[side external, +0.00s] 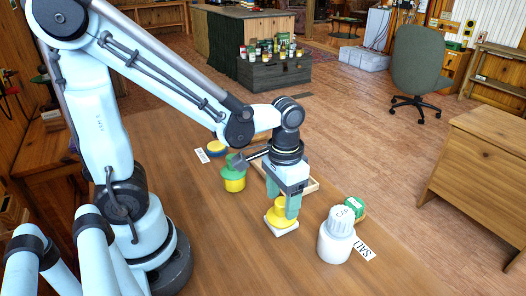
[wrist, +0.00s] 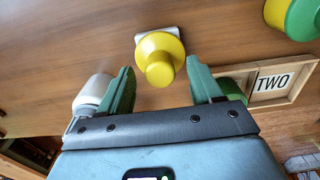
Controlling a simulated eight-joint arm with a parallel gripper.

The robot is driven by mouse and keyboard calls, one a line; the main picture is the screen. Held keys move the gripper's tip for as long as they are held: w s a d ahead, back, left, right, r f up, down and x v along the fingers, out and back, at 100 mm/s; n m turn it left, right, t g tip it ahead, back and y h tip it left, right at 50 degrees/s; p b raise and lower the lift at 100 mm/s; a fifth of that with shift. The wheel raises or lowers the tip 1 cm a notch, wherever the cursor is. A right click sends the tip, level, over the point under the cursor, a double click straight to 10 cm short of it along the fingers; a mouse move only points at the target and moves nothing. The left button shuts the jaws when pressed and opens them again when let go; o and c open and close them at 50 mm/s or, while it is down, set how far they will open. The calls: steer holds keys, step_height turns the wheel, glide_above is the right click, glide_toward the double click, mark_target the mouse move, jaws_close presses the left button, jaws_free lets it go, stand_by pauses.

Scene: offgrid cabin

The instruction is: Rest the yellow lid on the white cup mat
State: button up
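The yellow lid (side external: 279,215), a round disc with a raised knob, sits on the white cup mat (side external: 288,230) on the wooden table. In the wrist view the lid (wrist: 160,58) covers most of the mat (wrist: 142,39), whose pale corners show around it. My gripper (side external: 284,206) points down right above the lid. In the wrist view my gripper's two green fingers (wrist: 160,68) are spread, one on each side of the lid's knob, with a gap on both sides. The gripper holds nothing.
A green-and-yellow jar (side external: 235,178) stands behind left. A wooden tray (wrist: 294,98) with a TWO card lies close by. The front table is clear.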

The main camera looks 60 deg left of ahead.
mark_target(279, 197)
steer(key=o, duration=0.5)
steer(key=shift+o, duration=0.2)
steer(key=shift+r, duration=3.5)
steer(key=t, duration=0.1)
steer(key=a+t, duration=0.1)
steer(key=t, duration=0.1)
steer(key=shift+a+r, duration=0.1)
steer(key=shift+r, duration=0.1)
steer(key=t, duration=0.1)
steer(key=a+t, duration=0.1)
steer(key=r+t, duration=0.1)
steer(key=t, duration=0.1)
steer(key=shift+w+a, duration=0.15)
steer(key=shift+w, duration=0.25)
